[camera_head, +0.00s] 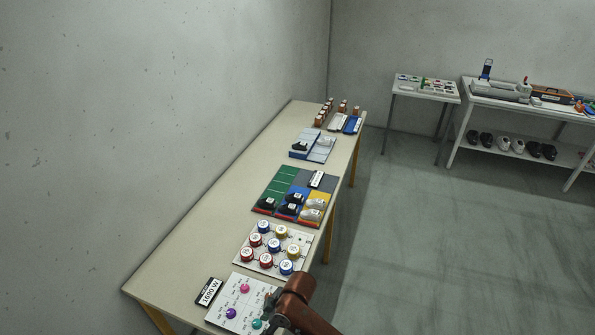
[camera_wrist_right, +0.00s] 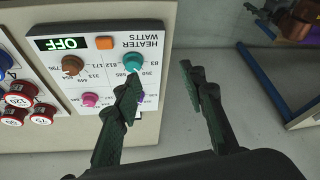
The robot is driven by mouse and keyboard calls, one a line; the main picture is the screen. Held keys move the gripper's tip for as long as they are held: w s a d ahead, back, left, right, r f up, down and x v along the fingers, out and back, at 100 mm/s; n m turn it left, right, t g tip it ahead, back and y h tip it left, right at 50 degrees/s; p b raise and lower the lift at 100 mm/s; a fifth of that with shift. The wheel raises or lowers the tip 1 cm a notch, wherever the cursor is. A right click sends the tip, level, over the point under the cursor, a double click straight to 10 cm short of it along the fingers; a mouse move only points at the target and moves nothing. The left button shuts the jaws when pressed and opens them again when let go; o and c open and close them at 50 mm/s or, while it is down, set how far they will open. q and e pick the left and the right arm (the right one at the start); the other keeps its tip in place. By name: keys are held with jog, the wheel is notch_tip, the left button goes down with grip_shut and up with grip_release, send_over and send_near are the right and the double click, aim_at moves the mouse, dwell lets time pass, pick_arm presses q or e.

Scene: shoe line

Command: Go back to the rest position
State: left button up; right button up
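My right gripper (camera_wrist_right: 160,72) is open and empty in the right wrist view, its two dark fingers apart. The left-hand finger overlaps the edge of the heater panel (camera_wrist_right: 110,75), close to its teal knob (camera_wrist_right: 135,61); I cannot tell whether they touch. My right arm (camera_head: 298,300) reaches in at the bottom of the head view, over the near end of the long table (camera_head: 175,270). The gripper's fingers are hard to make out there. My left gripper is not in view.
The heater panel also has brown (camera_wrist_right: 70,65) and pink (camera_wrist_right: 90,99) knobs and an OFF display (camera_wrist_right: 62,43). Beyond it on the table are a board of round caps (camera_head: 299,238) and a coloured tray of shoes (camera_head: 270,186). Open floor (camera_head: 450,250) lies right of the table.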

jog(key=s+d+f+m+t, duration=0.1)
jog(key=s+d+f+m, duration=0.2)
jog(key=d, duration=0.6)
jog(key=s+d+f+m+t+h, duration=0.1)
jog(key=s+d+m, duration=0.1)
jog(key=d+m, duration=0.5)
jog(key=s+d+f+m+t, duration=0.2)
jog(key=s+d, duration=0.1)
jog(key=d, duration=0.8)
jog(key=s+d+m+h, duration=0.3)
jog(key=s+d, duration=0.4)
jog(key=d, duration=0.2)
jog(key=s+d+m+h, duration=0.2)
jog(key=s+d, duration=0.4)
jog(key=d, duration=0.4)
notch_tip(320, 180, down, 33)
jog(key=s+a+g+b, duration=0.2)
jog(key=b, duration=0.2)
jog(key=s+f+n+g+b, duration=0.1)
jog(key=s+f+b, duration=0.1)
jog(key=s+f, duration=1.7)
jog(key=shift+s+d+f+y+b, duration=0.2)
jog(key=shift+f+y+b, duration=0.2)
jog(key=shift+f, duration=0.4)
